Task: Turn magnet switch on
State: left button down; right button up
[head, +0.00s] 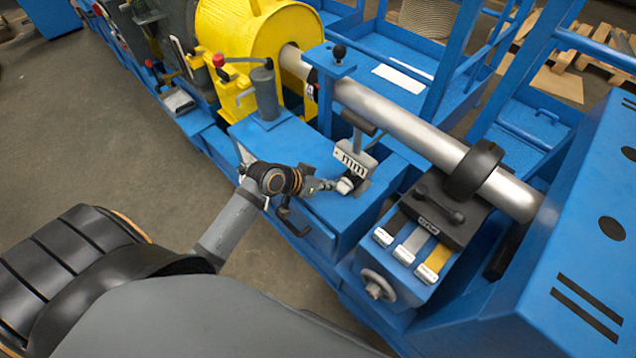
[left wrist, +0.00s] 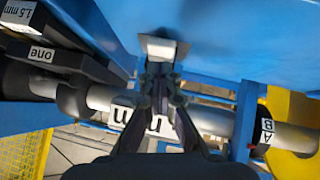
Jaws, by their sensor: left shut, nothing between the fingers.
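A grey measuring device (head: 354,160) with an "mm" label and a black top handle stands on the blue machine bench in the head view. My left gripper (head: 342,186) is at its foot, shut and empty. In the left wrist view, the tips of the left gripper (left wrist: 163,75) point at a small silver block (left wrist: 160,47) against the blue surface. They are close to it; I cannot tell whether they touch. The device's "m" label (left wrist: 158,122) shows partly behind the fingers. I cannot clearly make out a magnet switch; the fingers cover part of the device's base. My right gripper is not in view.
A steel shaft (head: 400,121) runs behind the device, from the yellow drum (head: 262,40) to the blue housing at right.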

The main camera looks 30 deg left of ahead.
pick_arm(q)
jog(key=v, duration=0.7)
jog(key=shift+s, duration=0.1)
